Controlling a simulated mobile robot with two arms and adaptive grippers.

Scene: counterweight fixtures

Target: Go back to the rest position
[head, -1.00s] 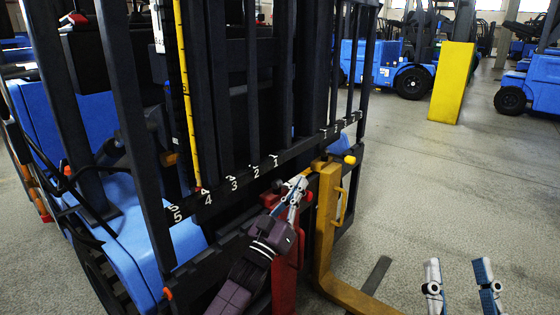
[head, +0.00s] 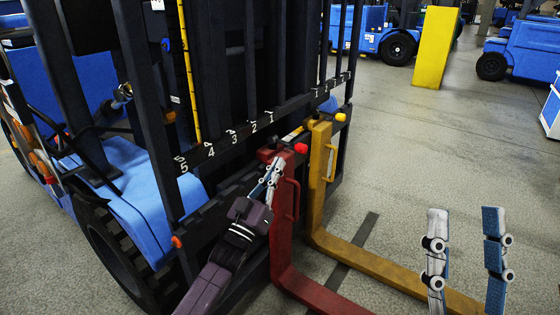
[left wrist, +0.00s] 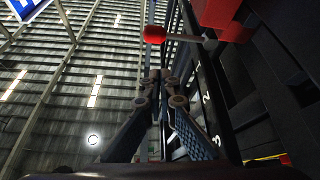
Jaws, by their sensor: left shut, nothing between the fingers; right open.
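My left gripper (head: 277,165) is shut and empty at the forklift carriage, close to the top of the red fork (head: 283,225) and its red knob (head: 300,148). In the left wrist view, its fingertips (left wrist: 158,78) meet below a red knob (left wrist: 155,34), with a red block (left wrist: 218,14) at upper right. I cannot tell whether they touch anything. My right gripper (head: 466,255) is open and empty, its fingers pointing up over the floor at the lower right. The yellow fork (head: 320,180) hangs beside the red one, with a yellow knob (head: 340,117).
The blue forklift (head: 135,215) and its black mast bars fill the left side. The numbered carriage bar (head: 250,128) runs behind my left gripper. A yellow post (head: 436,50) and other forklifts stand farther back. The floor (head: 440,150) at right is clear.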

